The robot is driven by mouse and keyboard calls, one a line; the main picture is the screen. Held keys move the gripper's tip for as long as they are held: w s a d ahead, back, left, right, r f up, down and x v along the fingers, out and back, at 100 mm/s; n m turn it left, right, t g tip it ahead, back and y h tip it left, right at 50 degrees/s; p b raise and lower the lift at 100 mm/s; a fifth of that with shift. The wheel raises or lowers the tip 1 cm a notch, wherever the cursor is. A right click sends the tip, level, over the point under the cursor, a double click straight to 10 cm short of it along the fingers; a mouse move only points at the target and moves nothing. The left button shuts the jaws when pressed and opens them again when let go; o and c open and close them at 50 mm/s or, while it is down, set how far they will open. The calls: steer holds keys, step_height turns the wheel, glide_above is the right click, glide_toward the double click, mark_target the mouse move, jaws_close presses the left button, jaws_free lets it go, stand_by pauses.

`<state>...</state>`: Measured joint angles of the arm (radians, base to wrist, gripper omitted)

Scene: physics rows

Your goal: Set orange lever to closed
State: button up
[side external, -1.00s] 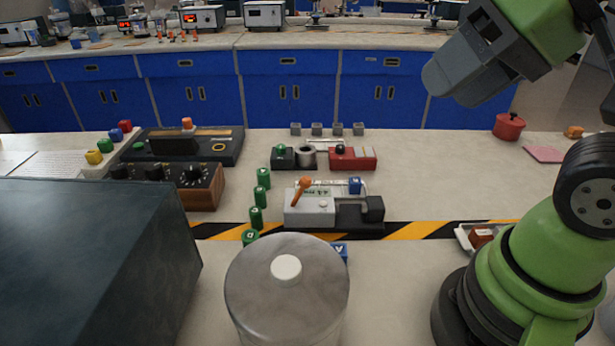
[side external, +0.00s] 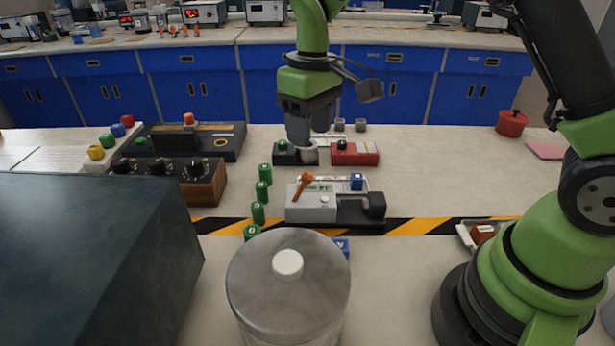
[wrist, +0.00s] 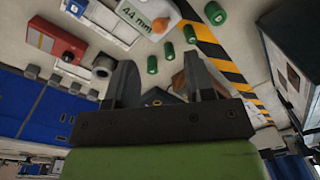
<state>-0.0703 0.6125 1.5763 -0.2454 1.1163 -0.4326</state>
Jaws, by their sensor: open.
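The orange lever (side external: 303,183) stands tilted up to the right on the light grey box of a small device (side external: 311,207) with a display on top. In the wrist view the lever (wrist: 160,25) shows as an orange knob beside a "44 mm" label. My gripper (side external: 309,135) points down above the bench, behind the lever device in the side view, near a grey ring and a red block. Its two fingers (wrist: 160,82) are apart with nothing between them in the wrist view. The gripper is not touching the lever.
Several green cylinders (side external: 263,191) stand left of the device. A wooden box with knobs (side external: 190,182) is further left. A large lidded jar (side external: 288,290) stands in front, and a dark box (side external: 90,245) fills the front left.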

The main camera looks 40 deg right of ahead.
mark_target(307, 173)
steer(key=f, duration=1)
steer(key=shift+a, duration=0.25)
jaws_close()
